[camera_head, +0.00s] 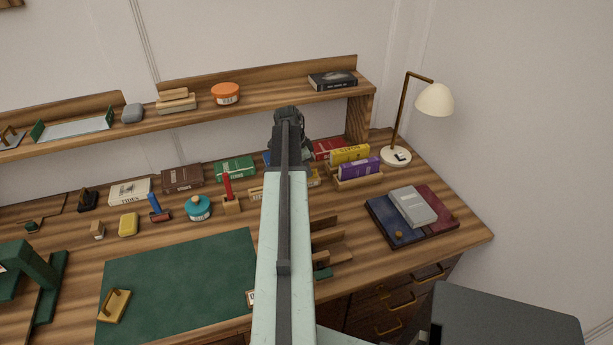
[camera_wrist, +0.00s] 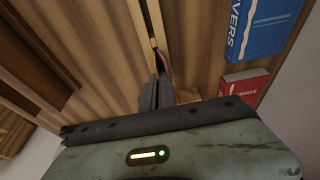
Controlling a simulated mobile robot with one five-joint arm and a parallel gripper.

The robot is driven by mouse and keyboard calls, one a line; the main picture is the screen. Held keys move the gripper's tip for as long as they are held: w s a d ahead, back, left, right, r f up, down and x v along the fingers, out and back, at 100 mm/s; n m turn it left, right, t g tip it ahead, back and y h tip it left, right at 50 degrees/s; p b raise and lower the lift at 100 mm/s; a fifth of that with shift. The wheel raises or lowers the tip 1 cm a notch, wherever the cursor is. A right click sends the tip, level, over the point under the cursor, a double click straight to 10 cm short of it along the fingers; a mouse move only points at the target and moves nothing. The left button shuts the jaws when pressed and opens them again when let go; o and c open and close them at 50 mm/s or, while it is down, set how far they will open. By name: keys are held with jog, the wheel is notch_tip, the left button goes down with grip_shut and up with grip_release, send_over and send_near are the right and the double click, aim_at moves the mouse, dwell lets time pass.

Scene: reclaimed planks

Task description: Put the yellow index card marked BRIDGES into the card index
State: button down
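A yellow lettered block or card (camera_head: 350,154) stands in a wooden holder at the back right of the desk; I cannot read its word. In the head view my arm hides the fingertips.
A purple lettered piece (camera_head: 359,168) stands in front of the yellow one. Blue (camera_wrist: 258,25) and red (camera_wrist: 246,84) books lie right of my gripper. A shelf (camera_head: 275,93) runs behind; a lamp (camera_head: 434,100) and stacked books (camera_head: 411,207) stand right. The green mat (camera_head: 185,270) is mostly clear.

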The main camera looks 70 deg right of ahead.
jog(key=c, duration=1.7)
grip_release()
jog(key=shift+w+d+f, duration=0.1)
jog(key=shift+w, duration=0.05)
jog(key=p+v, duration=1.1)
jog(key=v, duration=0.1)
jog(key=shift+p, duration=0.4)
